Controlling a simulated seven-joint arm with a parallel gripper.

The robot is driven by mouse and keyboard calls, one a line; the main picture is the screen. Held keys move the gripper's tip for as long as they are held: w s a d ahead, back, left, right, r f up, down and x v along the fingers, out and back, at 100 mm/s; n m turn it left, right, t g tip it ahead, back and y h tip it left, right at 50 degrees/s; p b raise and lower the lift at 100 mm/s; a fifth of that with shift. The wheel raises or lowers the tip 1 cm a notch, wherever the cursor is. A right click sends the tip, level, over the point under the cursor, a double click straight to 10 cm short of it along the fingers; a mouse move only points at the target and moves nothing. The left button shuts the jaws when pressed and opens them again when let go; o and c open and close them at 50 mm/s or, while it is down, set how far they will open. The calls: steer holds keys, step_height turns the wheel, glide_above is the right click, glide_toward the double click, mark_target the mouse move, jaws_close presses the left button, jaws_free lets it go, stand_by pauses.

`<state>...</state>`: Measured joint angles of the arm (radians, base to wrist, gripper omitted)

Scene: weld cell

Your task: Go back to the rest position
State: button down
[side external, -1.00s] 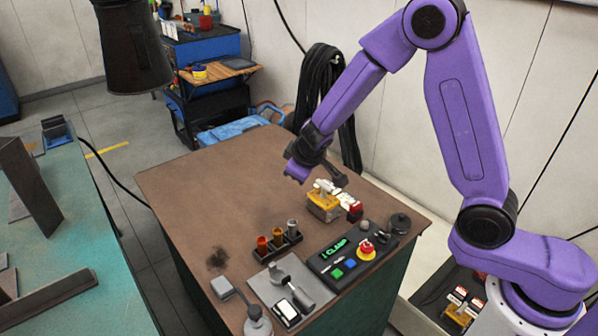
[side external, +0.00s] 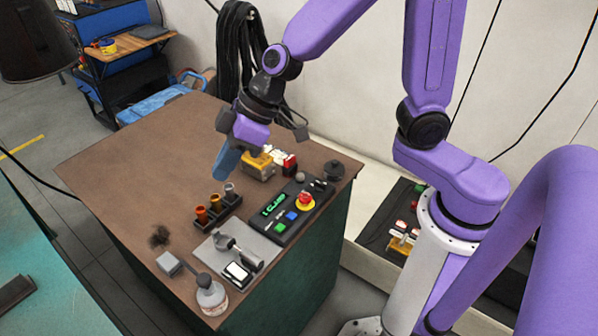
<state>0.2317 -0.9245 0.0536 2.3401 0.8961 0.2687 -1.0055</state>
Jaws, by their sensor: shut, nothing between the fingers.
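My gripper (side external: 226,164) hangs over the back middle of the brown-topped bench (side external: 125,150), pointing down, with bluish fingertips. It is shut and empty. It is above the bench top, left of a yellow block with white parts (side external: 257,168) and behind a small dark rack (side external: 222,216) holding several orange and grey cylinders. How high the fingertips are above the bench is hard to tell.
A black control box (side external: 283,219) with a green display and red knob sits front right of the rack. A grey plate (side external: 232,262) with a metal tool and a round container (side external: 211,297) are nearer. Black cable (side external: 240,45) hangs on the wall behind. The bench's left side is mostly clear.

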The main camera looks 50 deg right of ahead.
steer(key=s+d+n+g+h, duration=0.2)
steer(key=s+d+h, duration=0.3)
steer(key=s+d, duration=1.2)
steer(key=s+g, duration=0.1)
steer(key=s, duration=0.3)
steer(key=shift+r+h, duration=0.2)
steer(key=shift+h, duration=0.2)
